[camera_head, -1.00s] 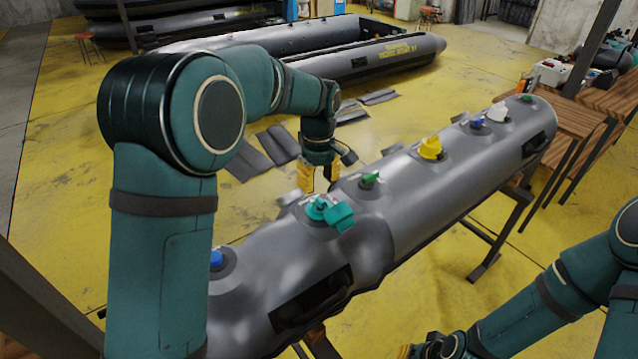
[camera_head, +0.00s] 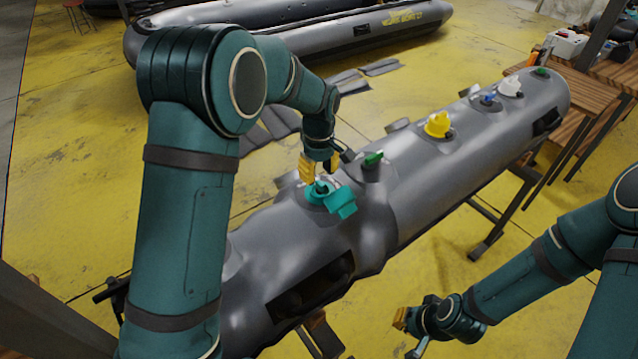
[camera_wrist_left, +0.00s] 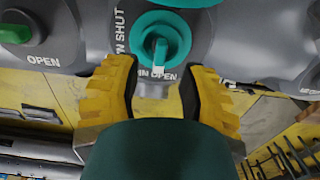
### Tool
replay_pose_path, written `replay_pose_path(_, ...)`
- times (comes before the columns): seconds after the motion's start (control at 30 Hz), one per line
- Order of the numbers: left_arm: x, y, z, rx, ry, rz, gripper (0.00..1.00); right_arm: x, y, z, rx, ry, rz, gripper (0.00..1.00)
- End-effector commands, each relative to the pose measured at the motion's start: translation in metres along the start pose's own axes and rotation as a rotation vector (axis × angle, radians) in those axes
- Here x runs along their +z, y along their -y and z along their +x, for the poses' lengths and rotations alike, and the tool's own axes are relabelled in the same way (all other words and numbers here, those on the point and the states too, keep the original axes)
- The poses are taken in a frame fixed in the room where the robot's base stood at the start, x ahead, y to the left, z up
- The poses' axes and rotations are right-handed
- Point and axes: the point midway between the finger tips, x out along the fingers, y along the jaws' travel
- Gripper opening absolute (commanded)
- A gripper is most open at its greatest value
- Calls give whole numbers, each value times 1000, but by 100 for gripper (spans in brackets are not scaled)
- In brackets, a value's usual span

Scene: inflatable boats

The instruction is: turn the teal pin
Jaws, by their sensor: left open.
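The teal pin (camera_head: 320,187) sits in a teal valve on the grey inflatable tube (camera_head: 410,190). A teal cap (camera_head: 341,204) hangs beside it on the right. In the left wrist view the pin (camera_wrist_left: 161,50) stands upright in its teal ring, near printed words that read "PIN SHUT" and "PIN OPEN". My left gripper (camera_head: 321,168) is just above and behind the pin. In the left wrist view its yellow fingers (camera_wrist_left: 158,88) are apart, with the pin just beyond the gap and nothing between them. My right gripper (camera_head: 408,335) is low at the front, away from the tube; its opening is unclear.
A green-pinned valve (camera_head: 374,159) is close to the right of my left gripper. A yellow cap (camera_head: 438,124), a blue pin (camera_head: 487,98) and a white cap (camera_head: 509,86) stand farther along the tube. A wooden workbench (camera_head: 590,95) is at the right.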

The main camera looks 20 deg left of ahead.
Motion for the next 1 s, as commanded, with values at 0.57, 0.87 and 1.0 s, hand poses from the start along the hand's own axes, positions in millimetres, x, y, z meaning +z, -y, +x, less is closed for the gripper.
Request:
replay_pose_path(0.57,0,0,40,1,0,1,41,0,-1,4,1,0,0,0)
replay_pose_path(0.87,0,0,40,0,0,1,0,0,-1,4,1,0,0,0)
replay_pose_path(1.0,0,0,40,0,0,1,0,0,-1,4,1,0,0,0)
